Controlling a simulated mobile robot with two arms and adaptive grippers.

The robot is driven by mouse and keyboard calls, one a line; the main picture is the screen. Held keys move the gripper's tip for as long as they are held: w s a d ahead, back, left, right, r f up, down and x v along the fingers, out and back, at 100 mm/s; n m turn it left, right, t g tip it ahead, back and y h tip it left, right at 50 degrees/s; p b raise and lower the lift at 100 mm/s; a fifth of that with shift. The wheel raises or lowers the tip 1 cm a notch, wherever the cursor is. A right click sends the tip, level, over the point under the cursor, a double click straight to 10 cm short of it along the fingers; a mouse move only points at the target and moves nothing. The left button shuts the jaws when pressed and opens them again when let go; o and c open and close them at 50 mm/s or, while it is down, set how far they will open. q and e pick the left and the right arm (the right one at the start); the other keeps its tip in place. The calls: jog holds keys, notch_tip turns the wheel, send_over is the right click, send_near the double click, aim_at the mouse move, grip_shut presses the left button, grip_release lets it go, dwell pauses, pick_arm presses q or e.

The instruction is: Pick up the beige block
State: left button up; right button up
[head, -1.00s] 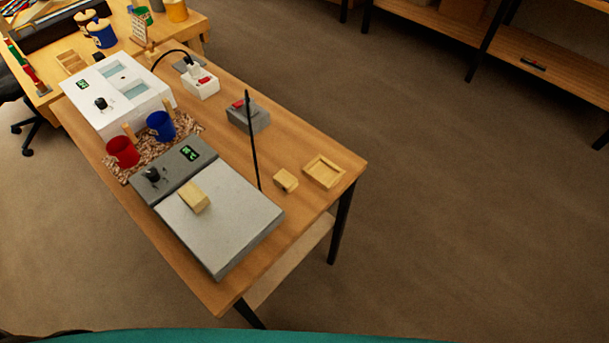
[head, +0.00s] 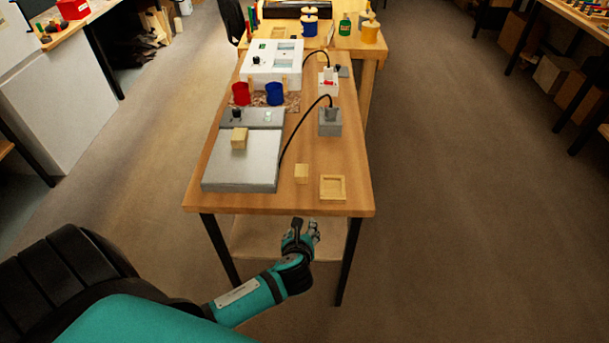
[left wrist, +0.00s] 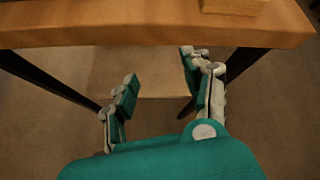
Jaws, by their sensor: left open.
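Two beige blocks show in the head view. One beige block (head: 239,138) lies on the grey hot plate (head: 240,168). A smaller beige block (head: 301,173) stands on the wooden table between the hot plate and a shallow square wooden tray (head: 333,188). My left gripper (head: 301,226) is open and empty, in front of the table's near edge and apart from both blocks. In the left wrist view its spread fingers (left wrist: 160,68) point toward the table edge. My right gripper is not in view.
The table's near edge (left wrist: 150,26) crosses the left wrist view, with a wooden piece (left wrist: 235,5) at the top. A grey switch box (head: 330,121) with a black cable stands behind the tray. Red (head: 241,94) and blue (head: 274,94) mugs are farther back.

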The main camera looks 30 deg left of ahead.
pick_arm(q)
notch_tip(320, 180, up, 9)
jog(key=w+m+t+y, duration=0.1)
jog(key=m+t, duration=0.1)
jog(key=m, duration=0.1)
send_near(301, 171)
jog(key=w, duration=0.2)
jog(key=f, duration=0.1)
jog(key=shift+w+a+y, duration=0.35)
jog(key=shift+w+y, duration=0.05)
jog(key=x, duration=0.6)
jog(key=shift+w+a+f, duration=0.1)
jog(key=shift+a+f, duration=0.1)
jog(key=shift+f, duration=0.1)
jog(key=shift+c, duration=0.5)
jog(key=c, duration=0.7)
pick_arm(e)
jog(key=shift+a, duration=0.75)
